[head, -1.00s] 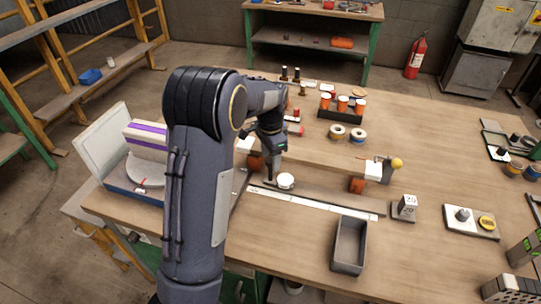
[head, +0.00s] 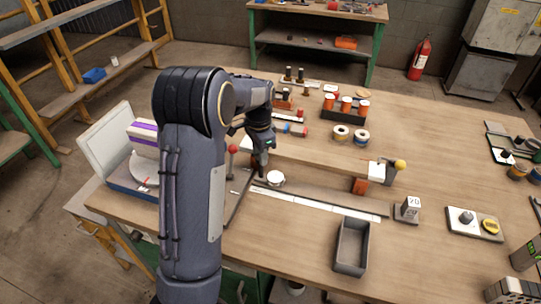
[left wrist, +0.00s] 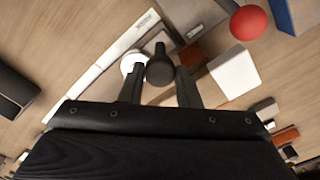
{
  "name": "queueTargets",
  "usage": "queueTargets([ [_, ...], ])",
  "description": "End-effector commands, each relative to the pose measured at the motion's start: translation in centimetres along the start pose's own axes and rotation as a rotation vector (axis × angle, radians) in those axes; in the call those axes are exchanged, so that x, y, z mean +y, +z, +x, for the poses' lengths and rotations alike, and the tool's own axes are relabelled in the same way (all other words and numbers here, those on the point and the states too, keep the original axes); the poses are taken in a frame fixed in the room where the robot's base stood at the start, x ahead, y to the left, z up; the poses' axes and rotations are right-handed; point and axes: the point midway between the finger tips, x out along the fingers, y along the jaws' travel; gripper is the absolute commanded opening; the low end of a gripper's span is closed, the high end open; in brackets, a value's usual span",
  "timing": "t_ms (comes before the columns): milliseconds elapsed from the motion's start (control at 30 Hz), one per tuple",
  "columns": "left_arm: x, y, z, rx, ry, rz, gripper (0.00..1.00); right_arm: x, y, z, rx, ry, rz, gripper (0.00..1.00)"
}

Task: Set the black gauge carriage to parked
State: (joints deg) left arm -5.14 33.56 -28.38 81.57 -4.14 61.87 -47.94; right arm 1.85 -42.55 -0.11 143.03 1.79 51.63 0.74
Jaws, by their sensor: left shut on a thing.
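The black gauge carriage shows in the left wrist view as a dark rounded knob (left wrist: 160,68) between my fingertips, with a white round disc (left wrist: 132,63) beside it. The disc (head: 276,178) also shows in the head view, near the left end of the long rail with a white scale strip (head: 315,204). My left gripper (head: 263,172) is down at this left end and is shut on the carriage knob; it hides the knob in the head view. The strip (left wrist: 105,55) also crosses the left wrist view. My right gripper is out of view.
A lever with a red ball (head: 232,149) stands just left of my gripper. A white block (head: 376,172) and a yellow ball (head: 400,165) stand near the rail's right end, by a small number block (head: 408,209). An empty grey tray (head: 351,248) lies in front.

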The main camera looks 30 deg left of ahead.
Motion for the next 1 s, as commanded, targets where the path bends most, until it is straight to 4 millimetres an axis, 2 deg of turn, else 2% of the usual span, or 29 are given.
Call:
queueTargets([
  [300,-0.6,0.5,-0.1,-0.002,-0.007,-0.001,0.00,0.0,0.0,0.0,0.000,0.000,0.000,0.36],
  [333,-0.6,0.5,-0.1,-0.002,-0.008,-0.001,0.32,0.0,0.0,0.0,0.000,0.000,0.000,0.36],
  [500,-0.5,0.4,-0.1,-0.001,-0.006,-0.001,0.52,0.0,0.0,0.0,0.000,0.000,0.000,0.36],
  [800,-0.4,0.3,-0.3,0.000,-0.004,0.000,0.52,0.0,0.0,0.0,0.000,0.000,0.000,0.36],
  [867,-0.4,0.3,-0.8,0.002,-0.006,0.000,0.52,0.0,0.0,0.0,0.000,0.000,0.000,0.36],
  [1000,-0.4,0.3,-3.1,0.004,-0.007,0.001,0.52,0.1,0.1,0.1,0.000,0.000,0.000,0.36],
])
